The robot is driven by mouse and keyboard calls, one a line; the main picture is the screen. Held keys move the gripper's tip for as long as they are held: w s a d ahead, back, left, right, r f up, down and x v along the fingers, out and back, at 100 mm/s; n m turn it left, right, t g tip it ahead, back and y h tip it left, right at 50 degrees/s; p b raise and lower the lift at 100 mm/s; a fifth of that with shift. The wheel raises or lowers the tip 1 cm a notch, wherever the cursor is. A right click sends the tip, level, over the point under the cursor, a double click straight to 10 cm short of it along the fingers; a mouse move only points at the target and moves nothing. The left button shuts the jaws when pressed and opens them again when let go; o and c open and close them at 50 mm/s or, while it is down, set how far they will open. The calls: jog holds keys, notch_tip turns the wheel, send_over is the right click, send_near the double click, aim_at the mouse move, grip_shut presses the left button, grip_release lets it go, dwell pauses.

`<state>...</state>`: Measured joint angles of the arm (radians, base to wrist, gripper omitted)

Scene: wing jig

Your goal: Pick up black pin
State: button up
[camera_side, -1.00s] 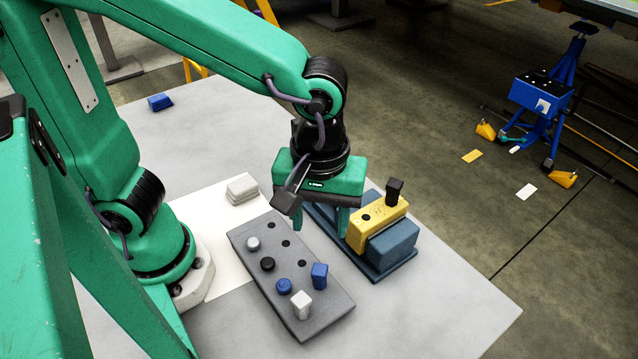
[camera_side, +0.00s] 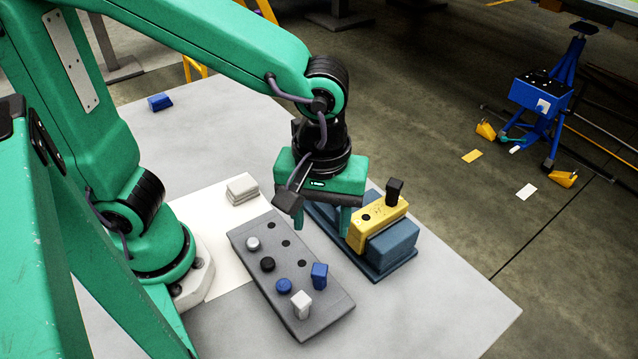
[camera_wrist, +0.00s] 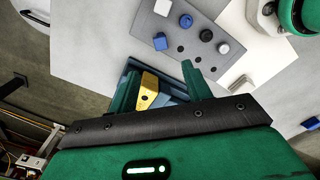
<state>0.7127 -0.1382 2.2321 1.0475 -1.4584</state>
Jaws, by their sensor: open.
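Two black pieces show in the side view. A square black pin (camera_side: 394,190) stands upright in the far end of the yellow block (camera_side: 378,227). I cannot make out this square one in the wrist view. My gripper (camera_side: 321,222) points down, open and empty, above the gap between the grey block and the blue fixture (camera_side: 394,250). It is apart from both black pins.
The grey block also holds a grey round pin (camera_side: 253,243), a blue round pin (camera_side: 284,286), a blue square pin (camera_side: 319,275) and a white square pin (camera_side: 301,304), plus empty holes. White plates (camera_side: 242,187) lie behind it. The table's front right is clear.

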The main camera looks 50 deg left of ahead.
jog(key=w+m, duration=0.2)
jog(key=w, duration=0.7)
jog(key=m, duration=0.1)
send_over(396, 182)
jog(key=s, duration=0.1)
jog(key=shift+r, duration=0.25)
jog(key=shift+w+a+m, duration=0.15)
jog(key=shift+w+m, duration=0.25)
jog(key=shift+w, duration=0.1)
jog(key=shift+f, duration=1.35)
jog(key=shift+f, duration=0.1)
jog(key=shift+f, duration=2.5)
jog(key=shift+c, duration=0.4)
grip_shut()
